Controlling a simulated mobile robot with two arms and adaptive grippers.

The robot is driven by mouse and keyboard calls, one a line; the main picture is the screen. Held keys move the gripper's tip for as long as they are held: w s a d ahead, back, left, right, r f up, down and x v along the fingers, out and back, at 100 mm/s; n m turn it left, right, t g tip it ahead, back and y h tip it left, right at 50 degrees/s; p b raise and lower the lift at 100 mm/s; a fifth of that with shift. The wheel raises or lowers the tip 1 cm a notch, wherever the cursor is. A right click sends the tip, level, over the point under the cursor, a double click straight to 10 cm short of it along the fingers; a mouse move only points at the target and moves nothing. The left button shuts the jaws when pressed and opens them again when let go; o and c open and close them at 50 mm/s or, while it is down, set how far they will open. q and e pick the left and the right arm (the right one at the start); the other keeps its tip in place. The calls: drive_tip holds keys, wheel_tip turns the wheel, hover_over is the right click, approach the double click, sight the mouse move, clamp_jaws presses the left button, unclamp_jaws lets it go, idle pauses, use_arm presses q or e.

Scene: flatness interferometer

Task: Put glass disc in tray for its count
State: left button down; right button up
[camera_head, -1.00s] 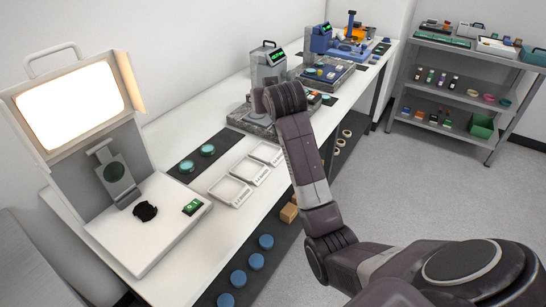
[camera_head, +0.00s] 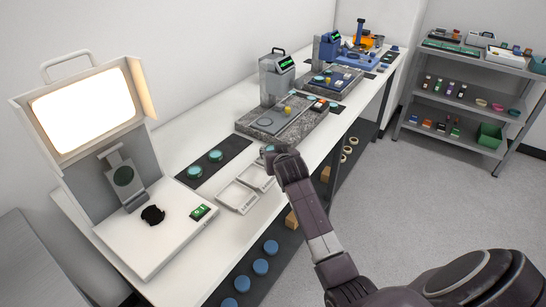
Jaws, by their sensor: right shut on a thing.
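My right gripper (camera_head: 270,155) is over the far end of the row of white trays, seen from behind my own wrist. It is shut on a glass disc (camera_head: 268,148), of which only a small teal bit shows; the fingers are mostly hidden. The near tray (camera_head: 237,197) and the middle tray (camera_head: 256,177) look empty. The far tray is hidden behind my gripper and wrist. Two more teal glass discs, one nearer (camera_head: 195,171) and one farther (camera_head: 215,156), lie on a dark mat (camera_head: 206,166) left of the trays. My left gripper is out of view.
A lit viewer (camera_head: 85,110) with a white base stands at the near left. Behind the trays is a grey instrument (camera_head: 277,78) on a granite slab (camera_head: 250,130), then a blue instrument (camera_head: 329,48). Blue discs (camera_head: 260,266) lie on the lower shelf. The floor at right is clear.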

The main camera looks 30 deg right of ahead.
drive_tip(key=shift+f, duration=1.45)
drive_tip(key=shift+f, duration=0.15)
drive_tip(key=o, duration=1)
drive_tip(key=v, duration=1.2)
